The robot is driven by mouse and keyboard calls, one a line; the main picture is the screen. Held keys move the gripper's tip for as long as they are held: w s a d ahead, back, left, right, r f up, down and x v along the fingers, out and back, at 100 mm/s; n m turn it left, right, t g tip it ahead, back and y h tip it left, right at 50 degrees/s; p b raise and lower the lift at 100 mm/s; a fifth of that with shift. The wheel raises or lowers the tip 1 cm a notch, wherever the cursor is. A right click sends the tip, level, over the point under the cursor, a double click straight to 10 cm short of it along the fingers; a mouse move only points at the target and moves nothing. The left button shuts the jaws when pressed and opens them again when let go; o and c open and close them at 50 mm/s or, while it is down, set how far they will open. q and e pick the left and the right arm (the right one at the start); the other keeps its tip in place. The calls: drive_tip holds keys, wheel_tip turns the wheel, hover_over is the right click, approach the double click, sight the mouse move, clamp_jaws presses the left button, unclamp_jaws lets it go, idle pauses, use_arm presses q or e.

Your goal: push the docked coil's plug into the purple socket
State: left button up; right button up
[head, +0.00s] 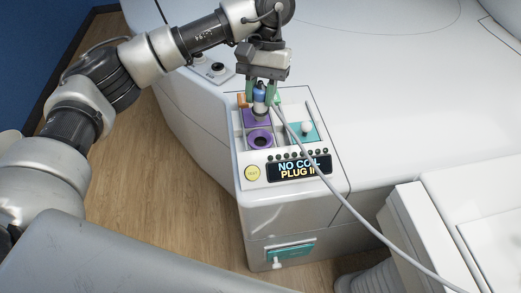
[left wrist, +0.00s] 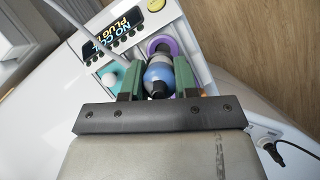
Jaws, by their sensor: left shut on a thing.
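My left gripper (head: 262,92) comes down over the connector panel and is shut on a blue and grey plug (head: 260,91). In the left wrist view the plug (left wrist: 159,75) sits between the two green fingers. The purple socket (head: 259,148) has a round dark opening, uncovered, just in front of the plug; its purple ring also shows in the left wrist view (left wrist: 172,43). More purple surface shows directly below the plug. The plug's lower end is partly hidden, so I cannot tell whether it touches anything. My right gripper is not in view.
A lit display (head: 298,168) reads "NO COIL PLUG IN", beside a yellow button (head: 252,173). A teal socket with a white knob (head: 306,128) is right of the plug. A grey cable (head: 345,205) crosses the panel to the lower right. A white bed (head: 430,225) stands at right.

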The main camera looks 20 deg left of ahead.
sight(261, 120)
use_arm(q)
wheel_tip(261, 120, down, 6)
drive_tip(key=b, duration=0.5)
drive_tip(key=shift+f, duration=0.25)
drive_tip(key=shift+r, duration=0.1)
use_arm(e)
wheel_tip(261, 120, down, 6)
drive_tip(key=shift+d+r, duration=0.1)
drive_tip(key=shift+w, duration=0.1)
use_arm(q)
drive_tip(key=shift+f, duration=0.2)
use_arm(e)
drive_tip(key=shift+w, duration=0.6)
use_arm(q)
drive_tip(key=shift+f+b, duration=0.1)
drive_tip(key=shift+b, duration=0.25)
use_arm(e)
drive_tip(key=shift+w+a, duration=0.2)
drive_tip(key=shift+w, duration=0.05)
use_arm(q)
drive_tip(key=shift+f, duration=0.25)
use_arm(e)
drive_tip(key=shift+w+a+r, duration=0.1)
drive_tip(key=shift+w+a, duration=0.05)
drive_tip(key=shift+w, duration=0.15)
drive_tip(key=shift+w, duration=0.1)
